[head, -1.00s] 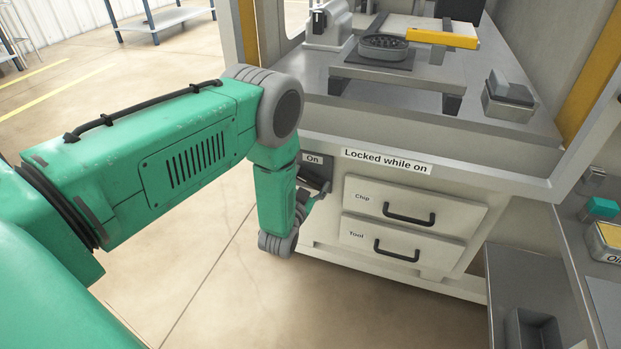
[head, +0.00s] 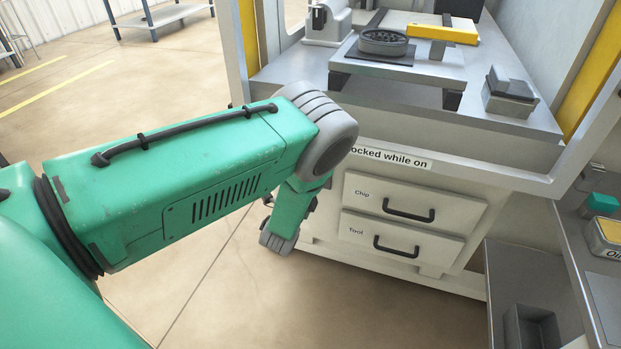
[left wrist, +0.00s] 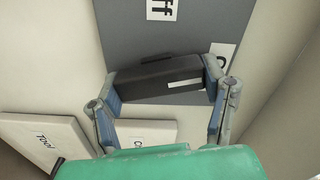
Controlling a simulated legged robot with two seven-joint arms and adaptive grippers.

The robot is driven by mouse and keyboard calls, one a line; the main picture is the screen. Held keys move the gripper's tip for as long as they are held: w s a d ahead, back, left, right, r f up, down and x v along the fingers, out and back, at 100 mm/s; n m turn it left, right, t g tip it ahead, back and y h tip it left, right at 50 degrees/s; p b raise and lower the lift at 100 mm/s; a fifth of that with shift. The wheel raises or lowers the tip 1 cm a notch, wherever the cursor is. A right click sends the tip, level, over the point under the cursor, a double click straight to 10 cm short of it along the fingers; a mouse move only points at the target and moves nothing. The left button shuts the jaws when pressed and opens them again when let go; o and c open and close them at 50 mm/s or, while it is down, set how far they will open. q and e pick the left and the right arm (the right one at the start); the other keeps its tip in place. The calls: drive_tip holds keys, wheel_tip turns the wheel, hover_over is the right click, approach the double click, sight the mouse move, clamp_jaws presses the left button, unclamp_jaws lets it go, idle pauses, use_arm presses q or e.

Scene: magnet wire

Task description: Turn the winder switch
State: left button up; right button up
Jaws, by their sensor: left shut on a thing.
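The winder switch is a black bar-shaped knob (left wrist: 150,82) with a white mark near one end, on a grey plate (left wrist: 120,30) in the left wrist view. A label ending in "ff" (left wrist: 163,8) is on the plate at the top, and another label (left wrist: 222,52), mostly unreadable, is at the right. My left gripper (left wrist: 163,85) is shut on the knob, one finger at each end. In the head view my left forearm hides the switch and my gripper. My right gripper is not in view.
A "Chip" drawer (head: 455,207) and a "Tool" drawer (head: 440,247) are closed beside the switch, under a "Locked while on" label (head: 400,159). The machine bed (head: 400,78) is above. Open floor (head: 200,300) is at the left.

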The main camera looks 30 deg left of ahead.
use_arm(q)
drive_tip(key=shift+d+f+m+b, duration=0.1)
drive_tip(key=shift+d+m+b, duration=0.1)
drive_tip(key=shift+m, duration=0.5)
drive_tip(key=shift+d+f+m+b, duration=0.1)
drive_tip(key=shift+d+m+b, duration=0.05)
drive_tip(key=shift+m, duration=0.85)
drive_tip(key=o, duration=0.9)
drive_tip(key=shift+o, duration=1.2)
drive_tip(key=shift+w, duration=0.1)
drive_tip(key=v, duration=1.2)
drive_tip(key=shift+f, duration=0.1)
